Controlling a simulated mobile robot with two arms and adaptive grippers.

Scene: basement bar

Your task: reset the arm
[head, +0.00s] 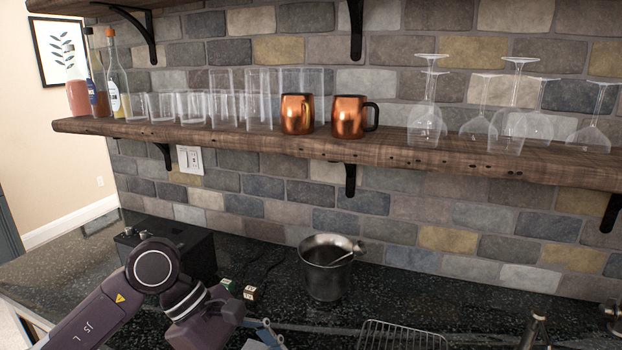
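My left arm comes in from the lower left over the dark stone counter (440,305). Part of my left gripper (266,337) shows at the bottom edge, low over the counter. Its fingers are mostly cut off by the frame, so I cannot tell whether it is open or holds anything. My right arm and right gripper are out of view.
A metal bucket (322,276) with a utensil stands right of my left gripper. A black box (195,250) and small blocks (251,293) sit behind my arm. A wire rack (400,338) lies in front. A wooden shelf (250,140) above holds mugs (297,115), glasses and bottles.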

